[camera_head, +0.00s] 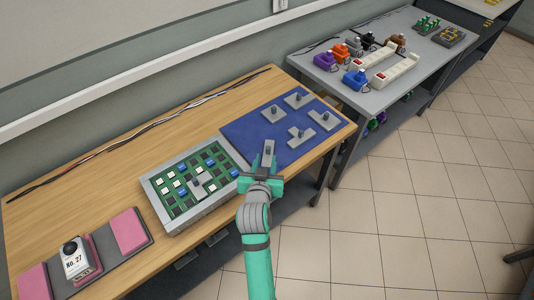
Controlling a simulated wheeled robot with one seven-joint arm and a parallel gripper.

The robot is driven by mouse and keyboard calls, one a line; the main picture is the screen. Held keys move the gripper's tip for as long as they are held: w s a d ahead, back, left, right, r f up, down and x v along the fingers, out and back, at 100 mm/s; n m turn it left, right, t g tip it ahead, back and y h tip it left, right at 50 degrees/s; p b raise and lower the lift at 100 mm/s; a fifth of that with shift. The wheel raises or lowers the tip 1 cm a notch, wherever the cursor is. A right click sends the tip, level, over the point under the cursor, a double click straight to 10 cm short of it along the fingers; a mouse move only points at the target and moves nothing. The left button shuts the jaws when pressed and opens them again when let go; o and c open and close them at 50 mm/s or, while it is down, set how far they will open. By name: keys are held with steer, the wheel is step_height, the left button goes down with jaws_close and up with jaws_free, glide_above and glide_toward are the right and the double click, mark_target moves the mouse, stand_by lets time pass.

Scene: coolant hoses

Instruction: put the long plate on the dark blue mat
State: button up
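The dark blue mat (254,127) lies at the right end of the wooden table. Several grey plates with dark knobs are on it, among them one at the back (290,97), one at the left (266,115), one at the right (330,123) and one nearer the front (294,138). A narrow, long grey plate (266,159) with a knob shows at the mat's front left, right at my gripper (263,178). My gripper's fingers are largely hidden by its own body, so I cannot tell whether they hold this plate or whether it touches the mat.
A grey-framed green board (160,203) with white and blue blocks and a grey piece stands left of the mat. Pink pads (128,230) and a "No. 27" box (76,262) are at far left. Cables (135,134) run along the back. A second table (350,95) holds coloured items.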

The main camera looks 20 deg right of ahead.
steer(key=shift+v, duration=1.5)
steer(key=shift+s+a, duration=0.1)
